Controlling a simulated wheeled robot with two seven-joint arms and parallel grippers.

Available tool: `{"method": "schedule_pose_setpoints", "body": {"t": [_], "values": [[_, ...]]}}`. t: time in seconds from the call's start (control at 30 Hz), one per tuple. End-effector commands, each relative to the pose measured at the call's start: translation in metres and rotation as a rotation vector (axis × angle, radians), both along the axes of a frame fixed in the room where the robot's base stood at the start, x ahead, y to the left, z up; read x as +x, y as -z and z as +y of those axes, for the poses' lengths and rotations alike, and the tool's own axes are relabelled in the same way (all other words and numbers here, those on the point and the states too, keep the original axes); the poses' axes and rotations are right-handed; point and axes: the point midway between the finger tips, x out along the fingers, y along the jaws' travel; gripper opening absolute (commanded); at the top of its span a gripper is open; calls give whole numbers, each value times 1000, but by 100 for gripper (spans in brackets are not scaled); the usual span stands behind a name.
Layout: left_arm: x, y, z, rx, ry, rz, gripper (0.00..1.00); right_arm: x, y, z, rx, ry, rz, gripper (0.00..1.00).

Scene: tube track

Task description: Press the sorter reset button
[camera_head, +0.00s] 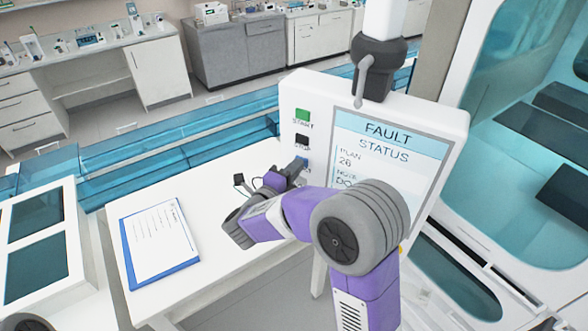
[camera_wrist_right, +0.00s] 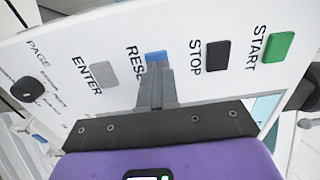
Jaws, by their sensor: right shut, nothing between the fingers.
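The blue reset button (camera_wrist_right: 156,56) is on a white control panel (camera_head: 290,92), below the black STOP button (camera_head: 302,141) and the green START button (camera_head: 302,115). In the wrist view its label is partly hidden by my fingers. My right gripper (camera_head: 296,169) is shut and empty, with its fingertips at the reset button; they also show in the wrist view (camera_wrist_right: 154,72), covering the button's near part. I cannot tell whether they touch it. My left gripper is not in view.
The panel's screen (camera_head: 388,150) reads FAULT STATUS. A grey ENTER button (camera_wrist_right: 104,74) and a black knob (camera_wrist_right: 27,89) are beside the reset button. A blue clipboard (camera_head: 128,250) with paper lies on the white table (camera_head: 215,190). Blue transparent track runs behind the table.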

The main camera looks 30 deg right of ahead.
Motion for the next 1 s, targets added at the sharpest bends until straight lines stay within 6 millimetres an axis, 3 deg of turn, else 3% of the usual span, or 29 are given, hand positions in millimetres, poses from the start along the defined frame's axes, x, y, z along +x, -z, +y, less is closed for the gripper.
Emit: {"method": "schedule_pose_setpoints", "body": {"t": [0.2,0.63,0.77,1.0], "values": [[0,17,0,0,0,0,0,7,2,-14,1,4,-3,0],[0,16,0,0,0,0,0,6,-1,-13,-2,6,-4,0],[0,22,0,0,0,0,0,2,0,3,-2,-1,-5,0],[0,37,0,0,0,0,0,-20,2,55,0,-14,-1,0]]}}
